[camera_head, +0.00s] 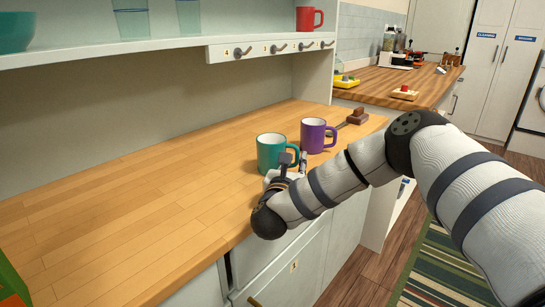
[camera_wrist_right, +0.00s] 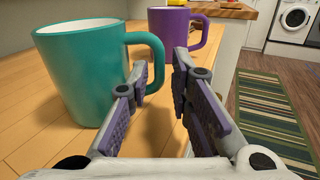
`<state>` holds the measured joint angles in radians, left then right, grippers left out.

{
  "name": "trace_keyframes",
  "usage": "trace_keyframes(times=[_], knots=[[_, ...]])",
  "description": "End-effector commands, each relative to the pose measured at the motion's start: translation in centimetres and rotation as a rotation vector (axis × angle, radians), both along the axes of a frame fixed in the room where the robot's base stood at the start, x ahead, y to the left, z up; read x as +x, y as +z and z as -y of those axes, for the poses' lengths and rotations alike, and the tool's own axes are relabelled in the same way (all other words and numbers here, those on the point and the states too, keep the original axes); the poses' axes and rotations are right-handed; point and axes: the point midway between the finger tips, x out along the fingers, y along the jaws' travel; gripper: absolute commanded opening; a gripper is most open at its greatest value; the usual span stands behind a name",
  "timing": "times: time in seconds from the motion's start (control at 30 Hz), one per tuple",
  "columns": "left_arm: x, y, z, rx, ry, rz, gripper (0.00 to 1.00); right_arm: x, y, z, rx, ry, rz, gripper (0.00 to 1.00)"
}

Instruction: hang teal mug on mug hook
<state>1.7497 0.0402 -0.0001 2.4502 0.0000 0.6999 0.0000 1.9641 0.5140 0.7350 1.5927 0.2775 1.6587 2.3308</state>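The teal mug (camera_head: 270,152) stands upright on the wooden counter in the head view. In the right wrist view the teal mug (camera_wrist_right: 80,75) is large at the left, its handle pointing right. My right gripper (camera_head: 293,160) is beside the mug at its handle side. In the wrist view its fingers (camera_wrist_right: 160,85) are apart, with the handle's outer curve seen at the gap between the tips; no grip on it shows. Several mug hooks (camera_head: 242,52) stick out from a white rail under the shelf, all empty. My left gripper is not in view.
A purple mug (camera_head: 313,135) stands just behind the teal mug and also shows in the wrist view (camera_wrist_right: 180,28). A red mug (camera_head: 309,18) is on the shelf (camera_head: 160,45) above the hooks. The counter's left (camera_head: 110,200) is mostly clear.

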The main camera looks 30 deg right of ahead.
Motion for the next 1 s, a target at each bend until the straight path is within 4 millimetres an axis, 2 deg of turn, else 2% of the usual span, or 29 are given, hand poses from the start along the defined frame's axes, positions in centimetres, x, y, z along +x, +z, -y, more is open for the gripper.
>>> trace_keyframes(times=[0.17, 0.4, 0.5, 0.87, 1.0], knots=[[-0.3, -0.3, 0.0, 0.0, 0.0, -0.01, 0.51, 2.1, 0.0, 2.0, -0.001, -0.001, -0.001, 0.2], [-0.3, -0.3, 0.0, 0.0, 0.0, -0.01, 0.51, 2.4, 0.2, 2.2, -0.001, 0.001, 0.001, 0.2], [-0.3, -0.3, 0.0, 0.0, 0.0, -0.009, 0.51, 2.4, 0.2, 2.2, -0.001, 0.001, 0.001, 0.0], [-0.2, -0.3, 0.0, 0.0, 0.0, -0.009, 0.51, 2.4, 0.3, 2.2, -0.001, 0.001, 0.004, 0.0], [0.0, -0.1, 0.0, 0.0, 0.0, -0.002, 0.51, 2.4, 1.5, 2.2, 0.0, 0.001, 0.007, 0.0]])
